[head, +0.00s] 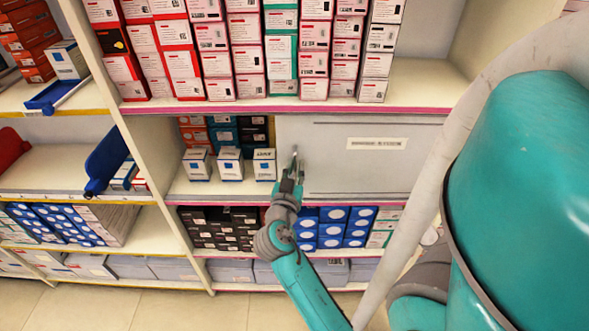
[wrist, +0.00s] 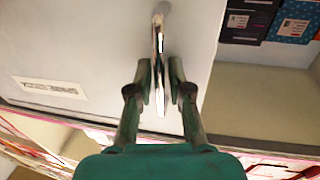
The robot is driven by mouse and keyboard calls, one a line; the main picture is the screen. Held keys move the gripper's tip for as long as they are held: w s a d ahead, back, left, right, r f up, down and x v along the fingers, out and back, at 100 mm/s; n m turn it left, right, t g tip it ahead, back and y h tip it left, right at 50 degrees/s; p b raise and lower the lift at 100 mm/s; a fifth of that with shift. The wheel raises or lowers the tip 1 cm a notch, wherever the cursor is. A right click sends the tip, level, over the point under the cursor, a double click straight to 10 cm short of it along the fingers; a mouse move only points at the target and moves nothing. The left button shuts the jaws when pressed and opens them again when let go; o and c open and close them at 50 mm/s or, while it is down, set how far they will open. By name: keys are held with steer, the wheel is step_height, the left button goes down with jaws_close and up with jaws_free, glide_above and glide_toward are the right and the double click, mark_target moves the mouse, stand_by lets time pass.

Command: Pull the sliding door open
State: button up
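The sliding door (head: 350,170) is a light grey panel with a white label. It covers the right part of a shelf compartment, and the left part is open. The door also shows in the wrist view (wrist: 90,50), turned upside down. A thin upright metal handle (wrist: 159,50) stands out near the door's free edge. My gripper (head: 292,178) is at this handle on the door's left side. In the wrist view its two fingers (wrist: 160,85) stand one on each side of the handle, with narrow gaps showing. Firm contact is not visible.
Small white boxes (head: 230,164) stand in the open part left of the door, with stacked dark and orange boxes behind. Medicine boxes (head: 245,50) fill the shelf above. Black and blue boxes (head: 333,228) fill the shelf below. A shelf upright (head: 150,140) stands to the left.

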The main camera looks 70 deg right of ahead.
steer(key=s+a, duration=0.1)
steer(key=a, duration=1.1)
steer(key=shift+s, duration=0.4)
steer(key=shift+d, duration=0.1)
steer(key=s+a+f+n+t+y, duration=0.2)
steer(key=a+f+n+t+y, duration=0.7)
steer(key=a+f+n+y, duration=0.55)
steer(key=s+a+r+n+t+y, duration=0.1)
steer(key=s+a+r+t+y, duration=0.2)
steer(key=s+a, duration=0.9)
step_height(320, 180, up, 3)
steer(key=shift+s+r+n, duration=0.2)
steer(key=shift+s+n, duration=0.15)
steer(key=shift+s, duration=0.25)
